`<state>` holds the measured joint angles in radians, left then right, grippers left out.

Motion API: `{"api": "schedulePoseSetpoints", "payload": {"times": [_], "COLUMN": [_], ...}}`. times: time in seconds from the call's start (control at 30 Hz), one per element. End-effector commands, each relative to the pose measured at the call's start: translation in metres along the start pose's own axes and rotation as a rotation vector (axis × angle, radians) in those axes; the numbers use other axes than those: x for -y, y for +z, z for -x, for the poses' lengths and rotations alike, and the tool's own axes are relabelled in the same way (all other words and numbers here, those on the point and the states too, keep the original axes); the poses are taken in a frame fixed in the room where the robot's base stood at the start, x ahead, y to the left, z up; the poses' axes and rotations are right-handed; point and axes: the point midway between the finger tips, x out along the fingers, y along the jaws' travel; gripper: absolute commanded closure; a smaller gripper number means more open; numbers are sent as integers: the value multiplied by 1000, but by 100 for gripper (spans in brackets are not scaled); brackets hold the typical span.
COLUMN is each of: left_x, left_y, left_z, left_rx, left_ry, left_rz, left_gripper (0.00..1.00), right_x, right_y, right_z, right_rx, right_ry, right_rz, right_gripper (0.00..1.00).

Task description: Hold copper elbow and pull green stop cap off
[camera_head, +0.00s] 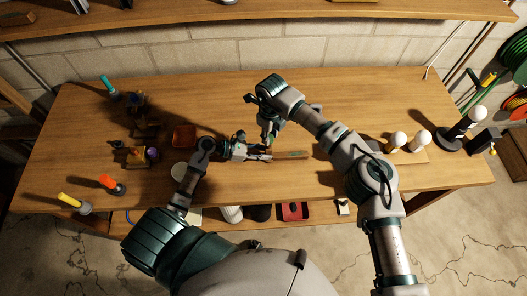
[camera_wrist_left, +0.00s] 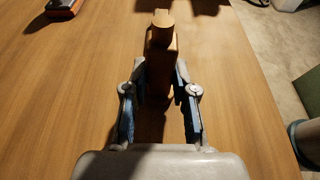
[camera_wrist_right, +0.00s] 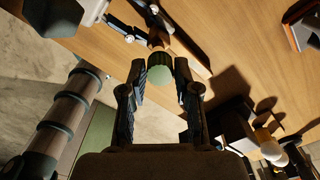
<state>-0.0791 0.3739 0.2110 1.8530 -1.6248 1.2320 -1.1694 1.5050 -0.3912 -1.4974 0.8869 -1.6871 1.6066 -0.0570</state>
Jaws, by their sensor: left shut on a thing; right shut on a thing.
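The copper elbow (camera_wrist_left: 162,42) lies between the fingertips of my left gripper (camera_wrist_left: 160,70), which is shut on it low over the bench. In the right wrist view the green stop cap (camera_wrist_right: 160,74) sits between the fingertips of my right gripper (camera_wrist_right: 160,68), which is shut on it. An orange-brown end of the elbow (camera_wrist_right: 157,40) shows right against the cap; I cannot tell whether a gap has opened between them. In the head view my right gripper (camera_head: 269,136) is just above and beside my left gripper (camera_head: 258,153). The cap is mostly hidden there.
A brown bar-like piece (camera_head: 292,155) lies right of my left gripper on the workbench (camera_head: 350,100). A red tray (camera_head: 184,136) and coloured-handled tools stand left. White bulbs (camera_head: 398,140) stand on a board at right. The bench's back middle is clear.

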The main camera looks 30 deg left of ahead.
Motion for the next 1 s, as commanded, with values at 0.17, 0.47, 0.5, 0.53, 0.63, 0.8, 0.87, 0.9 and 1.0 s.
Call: {"api": "schedulePoseSetpoints", "payload": {"times": [0.17, 0.47, 0.5, 0.53, 0.63, 0.8, 0.87, 0.9, 1.0], "left_x": [2, 2, 2, 2, 2, 2, 2, 2, 2], "left_y": [-4, -4, -4, -4, -4, -4, -4, -4, -4], "left_z": [-1, -1, -1, -1, -1, -1, -1, -1, -1], "left_rx": [-7, -7, -7, -7, -7, -7, -7, -7, -7], "left_ry": [-5, -5, -5, -5, -5, -5, -5, -5, -5], "left_rz": [5, 5, 5, 5, 5, 5, 5, 5, 5], "left_gripper": [100, 100, 100, 100, 100, 100, 100, 100, 100], "right_x": [0, 0, 1, 2, 8, 19, 23, 26, 32], "right_y": [0, 0, -1, -2, -7, -19, -23, -26, -32], "right_z": [14, 16, 17, 18, 26, 42, 48, 52, 61], "right_rx": [1, 1, 1, 1, 1, 1, 1, 1, 1], "right_ry": [-1, 0, 0, -1, -1, -2, -1, -1, -2], "right_rz": [0, 0, 0, 0, -1, 0, -1, -1, -1], "right_gripper": [100, 100, 100, 100, 100, 100, 100, 100, 100]}}
